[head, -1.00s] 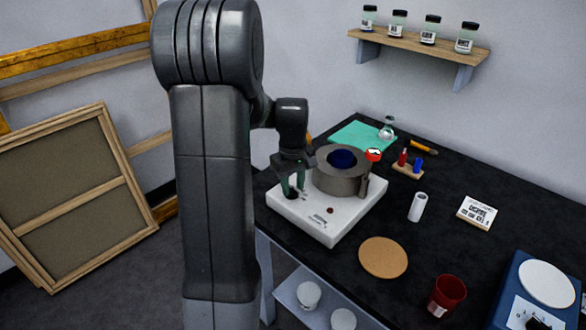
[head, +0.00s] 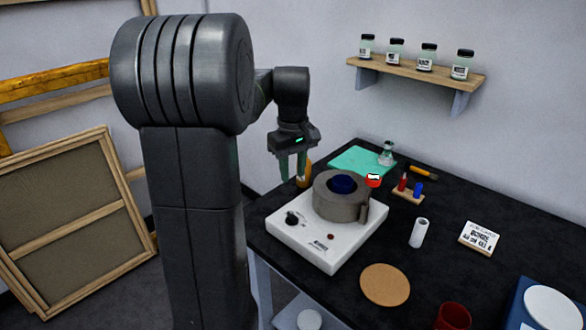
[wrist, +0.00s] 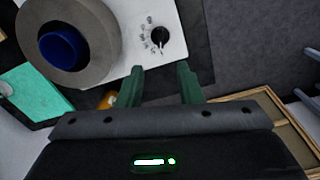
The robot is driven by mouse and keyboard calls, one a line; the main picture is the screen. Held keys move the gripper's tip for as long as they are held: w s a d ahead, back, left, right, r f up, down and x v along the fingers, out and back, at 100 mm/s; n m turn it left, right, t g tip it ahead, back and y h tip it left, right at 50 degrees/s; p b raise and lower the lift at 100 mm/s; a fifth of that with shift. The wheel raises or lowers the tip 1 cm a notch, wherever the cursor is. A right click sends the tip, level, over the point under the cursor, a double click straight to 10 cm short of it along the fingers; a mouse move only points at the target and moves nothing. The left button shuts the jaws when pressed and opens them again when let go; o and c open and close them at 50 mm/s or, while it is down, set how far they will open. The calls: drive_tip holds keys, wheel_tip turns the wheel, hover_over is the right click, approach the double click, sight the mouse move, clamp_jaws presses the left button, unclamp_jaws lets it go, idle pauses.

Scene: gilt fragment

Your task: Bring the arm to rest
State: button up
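My gripper (head: 292,166) hangs fingers-down in the head view, above the back left of the white hotplate (head: 318,252). Its two green fingers stand apart with nothing between them. In the wrist view, my gripper (wrist: 161,84) shows the same gap, with the hotplate's black knob (wrist: 161,36) beyond the fingertips and apart from them. A grey ring-shaped block (head: 341,204) sits on the hotplate with a dark blue vessel (head: 343,184) in its middle. The vessel's contents cannot be made out.
A wall shelf (head: 417,68) with several jars is at the upper right. A teal mat (head: 356,161) with a flask (head: 387,153) lies at the back of the black table. A cork disc (head: 385,285), white cylinder (head: 418,232) and red cup (head: 453,317) stand nearer. Framed canvases lean at left.

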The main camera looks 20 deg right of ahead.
sight(293, 215)
drive_tip(key=shift+f, duration=0.1)
wheel_tip(293, 215, down, 14)
drive_tip(key=shift+r, duration=0.15)
idle(0.6)
